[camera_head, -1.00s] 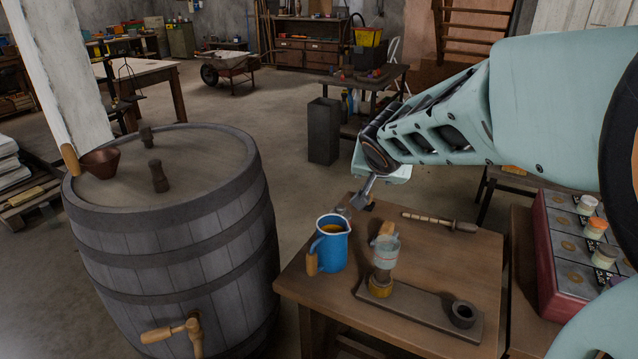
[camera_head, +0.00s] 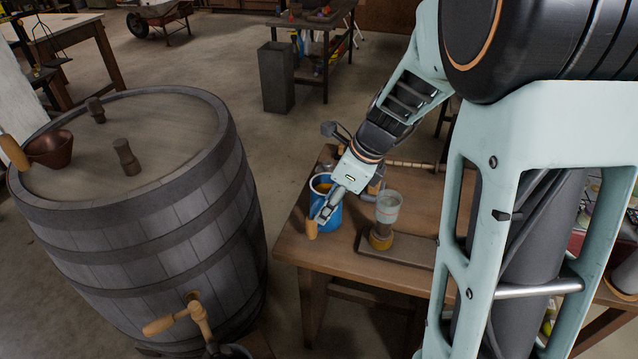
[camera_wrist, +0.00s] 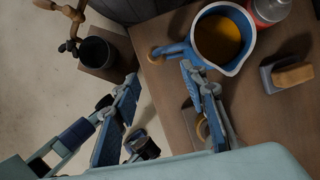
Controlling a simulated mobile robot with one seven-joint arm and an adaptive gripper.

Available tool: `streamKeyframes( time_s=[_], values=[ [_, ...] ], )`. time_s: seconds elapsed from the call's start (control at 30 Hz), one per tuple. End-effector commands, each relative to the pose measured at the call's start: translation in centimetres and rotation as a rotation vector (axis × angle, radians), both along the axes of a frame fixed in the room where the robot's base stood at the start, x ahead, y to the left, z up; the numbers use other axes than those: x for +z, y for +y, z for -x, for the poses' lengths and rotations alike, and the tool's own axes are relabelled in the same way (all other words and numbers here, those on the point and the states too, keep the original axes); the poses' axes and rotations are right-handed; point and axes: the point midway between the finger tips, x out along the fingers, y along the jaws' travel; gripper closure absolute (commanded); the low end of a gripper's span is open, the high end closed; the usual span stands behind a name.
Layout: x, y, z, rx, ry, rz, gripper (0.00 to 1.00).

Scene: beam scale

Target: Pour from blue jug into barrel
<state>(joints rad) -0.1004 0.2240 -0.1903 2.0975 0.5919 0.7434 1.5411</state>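The blue jug (camera_head: 334,219), holding amber liquid, stands upright on the wooden table near its left edge. In the wrist view the jug (camera_wrist: 247,58) is at the top, with its handle (camera_wrist: 172,51) pointing left. The grey wooden barrel (camera_head: 150,225) stands left of the table, a copper funnel (camera_head: 50,149) on its top near the left rim. My gripper (camera_head: 322,214) is at the jug's handle side, partly covering the jug. In the wrist view my gripper (camera_wrist: 158,76) is open, its fingertips close to the handle; contact is unclear.
A glass jar (camera_head: 387,208) stands right of the jug on the table (camera_head: 300,248). Two dark bungs (camera_head: 126,157) stand on the barrel lid. A wooden tap (camera_head: 180,318) sticks out of the barrel front, with a dark bucket (camera_wrist: 97,53) below it. A floor gap separates barrel and table.

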Motion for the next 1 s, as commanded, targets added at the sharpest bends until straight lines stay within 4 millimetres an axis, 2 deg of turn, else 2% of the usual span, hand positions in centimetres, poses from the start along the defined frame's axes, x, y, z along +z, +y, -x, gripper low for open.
streamKeyframes(
  time_s=[0.17,0.4,0.57,0.8,1.0],
  values=[
    [-1.6,0.8,-0.1,-0.019,0.016,-0.020,0.60],
    [-5.0,2.0,-0.8,-0.017,0.015,-0.018,0.60],
    [-5.9,2.4,-1.0,-0.015,0.012,-0.017,0.60],
    [-9.2,3.5,-1.5,-0.015,0.014,-0.017,0.60],
    [-10.1,3.9,-1.8,-0.016,0.011,-0.016,0.60]
  ],
)
